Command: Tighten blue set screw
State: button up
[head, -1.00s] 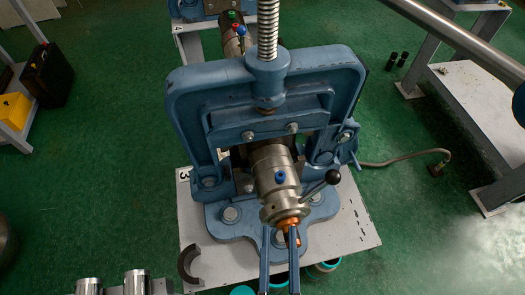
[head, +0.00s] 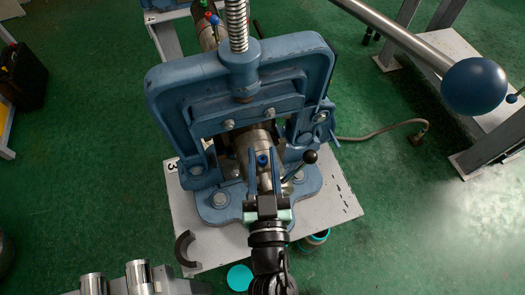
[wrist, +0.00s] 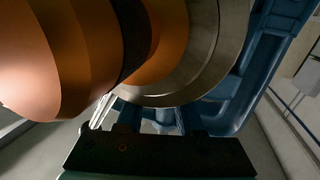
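The blue set screw (head: 263,160) is a small blue knob on top of the metal pipe fitting (head: 258,139), which is clamped in the blue pipe vise (head: 159,101). My gripper (head: 263,152) reaches up from the bottom of the head view. Its two blue fingers are apart, one on each side of the screw in the picture. A gap shows between the fingers and the screw; I cannot tell their height above it. The wrist view shows a large copper-coloured part (wrist: 85,50) and a metal ring (wrist: 228,45) close up; the set screw is not visible there.
A black-knobbed lever (head: 310,157) stands just right of the fingers. The vise's threaded spindle (head: 236,22) rises behind. A bar with a big blue ball (head: 475,85) crosses the upper right. A dark curved piece (head: 184,248) lies on the white base plate (head: 215,252).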

jog(key=shift+w, duration=0.4)
grip_shut()
jog(key=shift+f+h+b, duration=0.25)
jog(key=shift+h+b, duration=0.05)
jog(key=shift+b, duration=0.8)
